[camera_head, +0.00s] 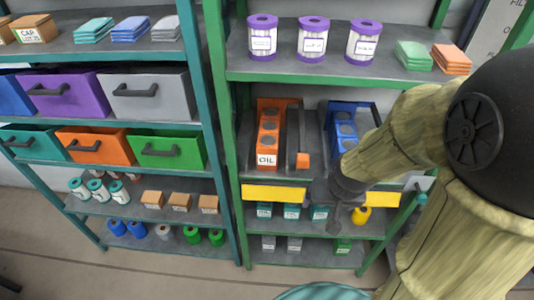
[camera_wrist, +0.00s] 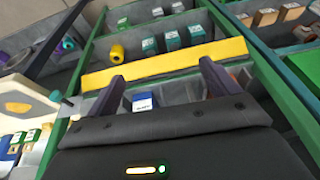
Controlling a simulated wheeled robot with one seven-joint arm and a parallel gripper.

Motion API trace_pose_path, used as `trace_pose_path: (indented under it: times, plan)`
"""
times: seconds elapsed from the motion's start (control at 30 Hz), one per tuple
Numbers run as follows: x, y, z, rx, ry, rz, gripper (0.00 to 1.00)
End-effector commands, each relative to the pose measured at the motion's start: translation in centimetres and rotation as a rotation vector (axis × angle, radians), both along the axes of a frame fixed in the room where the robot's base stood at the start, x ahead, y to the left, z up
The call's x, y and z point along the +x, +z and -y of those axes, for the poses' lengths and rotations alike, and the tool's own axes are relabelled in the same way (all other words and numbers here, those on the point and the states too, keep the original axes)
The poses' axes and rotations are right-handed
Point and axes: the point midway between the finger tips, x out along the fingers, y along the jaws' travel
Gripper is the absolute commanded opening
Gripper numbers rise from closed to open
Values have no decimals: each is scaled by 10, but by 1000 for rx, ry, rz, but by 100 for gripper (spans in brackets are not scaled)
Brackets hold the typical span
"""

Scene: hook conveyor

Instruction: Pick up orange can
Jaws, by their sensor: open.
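Several orange cans (camera_head: 268,133), one labelled OIL, stand in a row in an orange rack on the middle shelf of the green unit in the head view. My gripper (camera_head: 345,205) is lower and to the right, in front of the yellow strip by the blue cans (camera_head: 346,130). In the wrist view my gripper (camera_wrist: 162,73) has its two fingers spread apart, with nothing held between them. A blue can (camera_wrist: 142,103) shows between the fingers, beyond them. An orange patch (camera_wrist: 236,76) shows beside the right finger, mostly hidden; I cannot tell if it is a can.
A yellow strip (camera_head: 274,193) runs along the shelf edge below the cans. Purple-lidded jars (camera_head: 313,40) stand above; a yellow spool (camera_head: 361,215) and teal boxes (camera_head: 291,212) below.

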Motion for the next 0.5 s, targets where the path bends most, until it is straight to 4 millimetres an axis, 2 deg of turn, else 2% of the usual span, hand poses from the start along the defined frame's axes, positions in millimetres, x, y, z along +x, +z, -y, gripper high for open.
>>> trace_pose_path:
  times: [0.03, 0.2, 0.5]
  plan:
    - [9, -12, -13, 14, -9, 22, 87]
    - [45, -46, -51, 50, -91, 161, 87]
    - [83, -92, -97, 5, -203, 487, 87]
